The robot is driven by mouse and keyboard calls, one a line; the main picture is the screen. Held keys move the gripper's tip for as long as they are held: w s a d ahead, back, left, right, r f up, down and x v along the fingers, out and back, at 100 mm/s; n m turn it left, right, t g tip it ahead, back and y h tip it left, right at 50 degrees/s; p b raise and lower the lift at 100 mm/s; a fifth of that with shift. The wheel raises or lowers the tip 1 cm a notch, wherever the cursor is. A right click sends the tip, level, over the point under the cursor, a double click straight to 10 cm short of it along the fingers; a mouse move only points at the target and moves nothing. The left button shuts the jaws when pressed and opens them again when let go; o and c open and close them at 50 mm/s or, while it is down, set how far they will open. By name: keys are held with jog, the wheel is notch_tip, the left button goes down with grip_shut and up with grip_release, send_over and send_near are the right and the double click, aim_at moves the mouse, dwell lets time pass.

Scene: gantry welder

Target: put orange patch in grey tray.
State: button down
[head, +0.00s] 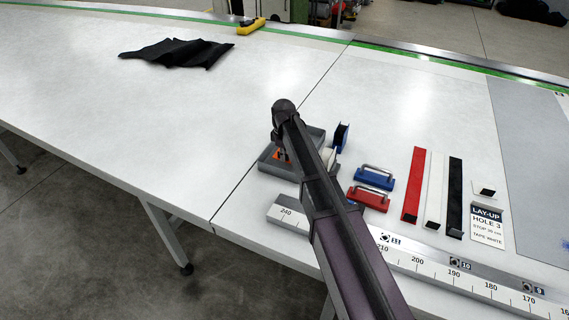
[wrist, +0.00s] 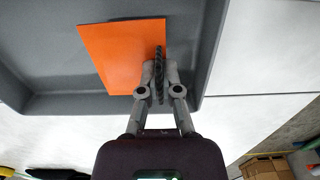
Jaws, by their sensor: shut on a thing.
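The orange patch (wrist: 118,55) is a flat four-sided sheet, large in the wrist view. My gripper (wrist: 159,75) is shut on its right edge. The patch lies over the floor of the grey tray (wrist: 210,45), inside its walls; I cannot tell whether it touches the floor. In the head view the grey tray (head: 267,164) stands on the white table near its front edge. A small part of the patch (head: 281,155) shows there beside my arm, which hides the rest of it and my fingertips.
Red, white and black strips lie further right. A long ruler (head: 430,264) runs in front. The table left of the tray is clear up to black cloth (head: 178,52).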

aim_at(284, 168)
jog(key=shift+f+b, duration=1.75)
jog(key=shift+f, duration=0.1)
jog(key=shift+f, duration=0.2)
jog(key=c, duration=0.8)
grip_release()
jog(key=shift+r, duration=0.2)
notch_tip(284, 168, up, 12)
jog(key=p, duration=1.2)
jog(key=s+d+m, duration=0.2)
jog(key=s+d, duration=0.1)
jog(key=d, duration=0.1)
jog(key=s+d+m, duration=0.2)
jog(key=s+d, duration=0.1)
jog(key=d, duration=0.2)
jog(key=s+d+m, duration=0.2)
jog(key=s+d, duration=0.2)
jog(key=d, duration=0.1)
jog(key=shift+s, duration=0.1)
jog(key=s+d+m, duration=0.8)
jog(key=s+d, duration=0.2)
jog(key=s, duration=0.2)
jog(key=shift+s+d, duration=0.35)
jog(key=shift+d, duration=0.05)
